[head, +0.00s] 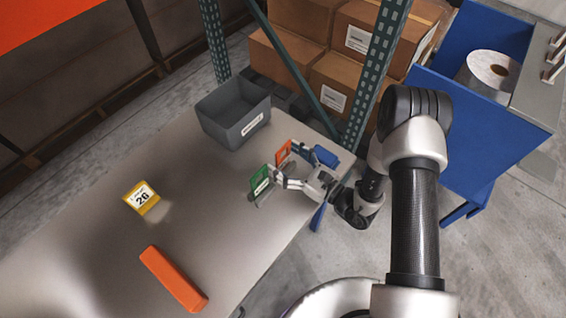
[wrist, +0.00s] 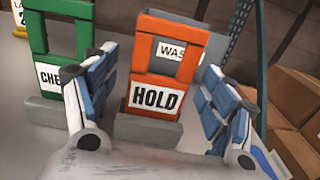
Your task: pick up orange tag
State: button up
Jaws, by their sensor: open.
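The orange tag (head: 283,152) stands upright near the right edge of the table. In the wrist view the orange tag (wrist: 154,76) is an open frame with a white HOLD label, set in a grey base. My gripper (head: 288,164) is open, with one finger on each side of the tag. In the wrist view my gripper (wrist: 158,66) shows blue-padded fingers, with gaps between them and the tag's sides; whether the tag lies fully between the pads is hard to tell.
A green tag (head: 259,181) stands close beside the left finger. A grey bin (head: 233,112) stands behind the tags, near a rack post (head: 380,75). A yellow tag (head: 142,198) and an orange bar (head: 173,279) are farther left. The middle of the table (head: 205,195) is clear.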

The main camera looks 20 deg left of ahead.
jog(key=shift+w+a, duration=0.25)
jog(key=shift+a, duration=0.3)
jog(key=shift+r, duration=0.1)
jog(key=shift+c, duration=0.4)
jog(key=c, duration=1)
